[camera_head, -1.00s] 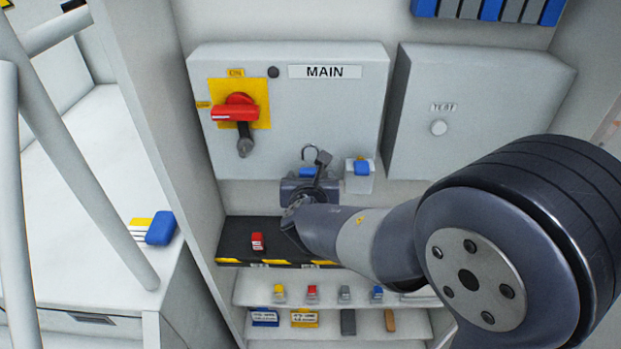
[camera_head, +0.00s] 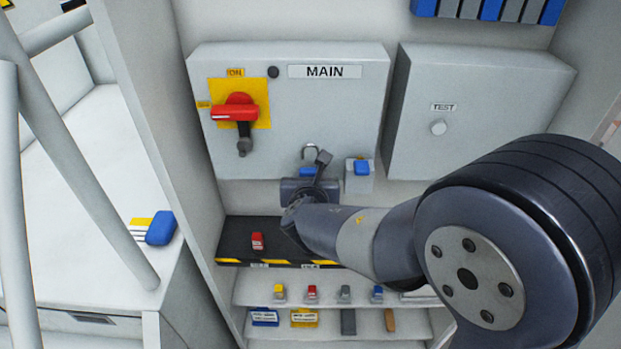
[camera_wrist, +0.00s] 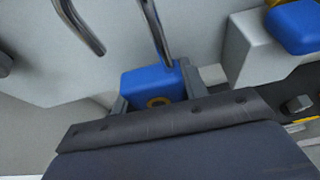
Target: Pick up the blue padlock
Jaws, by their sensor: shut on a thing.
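The blue padlock (camera_head: 308,172) is in my gripper (camera_head: 308,180), in front of the lower edge of the MAIN box, with its metal shackle standing above it. In the wrist view the blue padlock body (camera_wrist: 153,84) sits between the fingers of my gripper (camera_wrist: 154,92), with a brass-coloured ring on its face. The gripper is shut on it. My wrist hides part of the padlock in the head view.
The MAIN box (camera_head: 340,110) with its red switch (camera_head: 236,108) is behind. A small grey holder (camera_head: 359,183) with another blue item (camera_head: 362,167) is close on the right. Below are a dark shelf (camera_head: 285,240) with a red padlock (camera_head: 257,241), and shelves of small items.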

